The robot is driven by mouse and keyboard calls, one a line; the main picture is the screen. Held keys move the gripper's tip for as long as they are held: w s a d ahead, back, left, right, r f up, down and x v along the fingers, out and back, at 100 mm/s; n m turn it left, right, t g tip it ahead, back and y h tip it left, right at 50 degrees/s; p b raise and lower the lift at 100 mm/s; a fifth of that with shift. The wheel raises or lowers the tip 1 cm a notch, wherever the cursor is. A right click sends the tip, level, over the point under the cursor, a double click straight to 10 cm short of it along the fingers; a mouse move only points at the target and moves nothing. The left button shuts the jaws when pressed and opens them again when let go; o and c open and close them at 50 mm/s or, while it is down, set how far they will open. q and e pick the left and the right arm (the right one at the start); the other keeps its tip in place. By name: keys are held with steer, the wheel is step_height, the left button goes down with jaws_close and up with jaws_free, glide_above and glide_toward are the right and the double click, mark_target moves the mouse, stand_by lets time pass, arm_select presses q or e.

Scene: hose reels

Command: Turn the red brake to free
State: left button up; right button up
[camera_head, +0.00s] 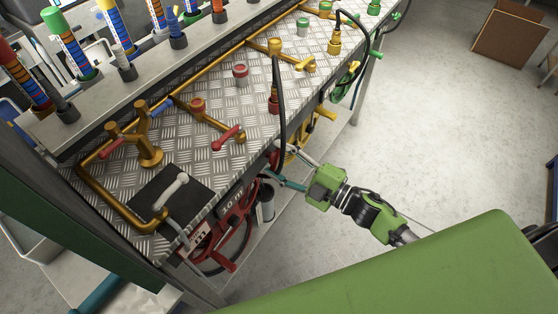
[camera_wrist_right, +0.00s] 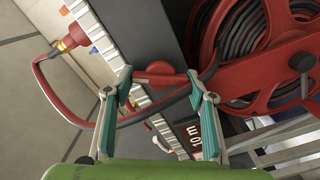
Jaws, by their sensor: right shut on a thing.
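The red brake (camera_wrist_right: 160,68), a short rounded red handle, lies between the fingertips of my right gripper (camera_wrist_right: 160,80) in the right wrist view. Both teal fingers are at its ends and the gripper is shut on it. In the head view my right gripper (camera_head: 281,175) is at the bench's front side, and the brake is too small and covered to make out. The red hose reel (camera_wrist_right: 221,50) with dark hose is right of the gripper; it also shows in the head view (camera_head: 232,240). My left gripper is not in view.
A hose (camera_wrist_right: 50,98) loops from a red and brass coupling (camera_wrist_right: 72,40) past my fingers towards the reel. On the metal bench top are a red lever (camera_head: 228,136), brass pipes (camera_head: 150,150) and several coloured nozzles. The grey floor (camera_head: 440,120) right of the bench is open.

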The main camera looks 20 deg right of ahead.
steer(key=n+b, duration=0.2)
steer(key=n, duration=0.3)
steer(key=shift+a+f+n, duration=0.1)
steer(key=shift+f+n, duration=0.05)
steer(key=shift+n, duration=0.25)
stand_by(0.4)
steer(key=o, duration=1.1)
steer(key=shift+s, duration=0.15)
steer(key=v, duration=1.1)
steer(key=shift+s+d, duration=0.25)
steer(key=shift+d, duration=0.1)
